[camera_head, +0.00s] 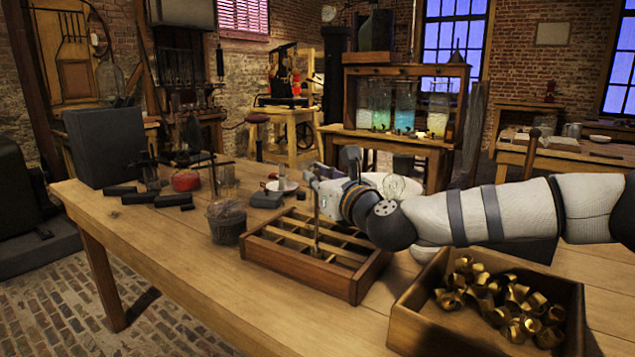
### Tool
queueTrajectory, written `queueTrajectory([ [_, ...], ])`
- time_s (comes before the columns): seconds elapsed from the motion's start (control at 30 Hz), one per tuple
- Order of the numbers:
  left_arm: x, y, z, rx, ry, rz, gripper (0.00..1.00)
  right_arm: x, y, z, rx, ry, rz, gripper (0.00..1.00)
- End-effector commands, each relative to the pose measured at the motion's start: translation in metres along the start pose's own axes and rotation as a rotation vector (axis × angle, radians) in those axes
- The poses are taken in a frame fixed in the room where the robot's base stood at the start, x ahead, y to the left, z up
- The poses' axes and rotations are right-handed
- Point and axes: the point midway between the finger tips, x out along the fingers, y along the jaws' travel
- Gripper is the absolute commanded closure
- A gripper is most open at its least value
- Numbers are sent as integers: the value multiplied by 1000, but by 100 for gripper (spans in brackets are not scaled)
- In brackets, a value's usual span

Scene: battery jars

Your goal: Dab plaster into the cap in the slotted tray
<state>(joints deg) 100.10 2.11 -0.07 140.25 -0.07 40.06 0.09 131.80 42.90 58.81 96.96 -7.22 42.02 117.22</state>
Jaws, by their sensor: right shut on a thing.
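My right gripper (318,183) reaches in from the right and is shut on a thin upright stick (317,222). The stick's lower end points down into the slotted wooden tray (300,269), near its middle. A small brownish thing shows at the stick's lower end; I cannot tell whether it is the cap or the stick's tip, or whether they touch. The other slots that I can see look empty. A white dish, partly hidden behind my right arm, may hold the plaster; I cannot tell. My left gripper is not in view.
A wooden box (409,323) of loose brass caps (510,308) stands at the front right. A dark jar (227,222) stands left of the tray. Several black blocks (138,198) and a large grey block (105,147) are at the back left. The table's front left is clear.

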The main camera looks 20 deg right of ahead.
Motion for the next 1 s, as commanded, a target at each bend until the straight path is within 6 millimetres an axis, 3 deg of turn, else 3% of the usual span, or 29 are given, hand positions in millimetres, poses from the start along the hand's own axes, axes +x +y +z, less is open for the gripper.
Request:
queueTrajectory([
  [0.03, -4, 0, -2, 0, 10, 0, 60, -1, 0, 9, -1, -5, 0, 100],
  [0.7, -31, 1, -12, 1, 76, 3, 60, -1, 0, 61, -1, -5, -1, 100],
  [1.0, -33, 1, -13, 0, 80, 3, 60, 0, 0, 63, 0, 1, 1, 100],
])
